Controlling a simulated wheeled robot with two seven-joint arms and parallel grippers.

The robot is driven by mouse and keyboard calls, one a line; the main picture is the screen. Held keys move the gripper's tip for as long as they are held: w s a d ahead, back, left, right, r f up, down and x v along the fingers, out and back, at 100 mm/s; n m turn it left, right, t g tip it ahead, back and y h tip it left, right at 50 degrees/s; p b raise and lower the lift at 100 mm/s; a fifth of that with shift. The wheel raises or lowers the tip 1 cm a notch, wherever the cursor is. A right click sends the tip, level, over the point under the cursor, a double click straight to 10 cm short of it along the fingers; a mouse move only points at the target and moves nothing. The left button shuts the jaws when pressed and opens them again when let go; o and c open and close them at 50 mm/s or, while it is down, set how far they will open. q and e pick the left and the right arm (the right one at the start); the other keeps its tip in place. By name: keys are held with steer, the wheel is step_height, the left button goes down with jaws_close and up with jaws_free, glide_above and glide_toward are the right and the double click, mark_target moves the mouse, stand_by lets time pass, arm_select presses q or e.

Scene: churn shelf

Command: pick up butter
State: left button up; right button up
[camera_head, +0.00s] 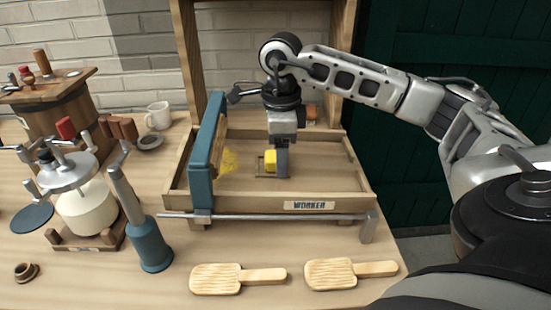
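A small yellow block of butter (270,160) is inside the wooden worker tray (340,182). My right gripper (277,163) points down into the tray, and a dark grey finger is right against the block's right side in the picture. I cannot make out the other finger, so I cannot tell whether the gripper is closed on the block. Another yellow, flatter lump (229,161) lies in the tray to the left, partly behind the blue-edged roller board (203,150). My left gripper is not in view.
A metal rod (270,216) runs along the tray's front. Two ribbed wooden paddles (215,279) (330,273) lie in front. A blue-based handle (148,245), a white churn (88,208), a barrel (55,112) and a white mug (158,115) stand left. Shelf posts rise behind the tray.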

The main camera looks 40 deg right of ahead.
steer(key=c, duration=0.9)
steer(key=shift+r, duration=0.1)
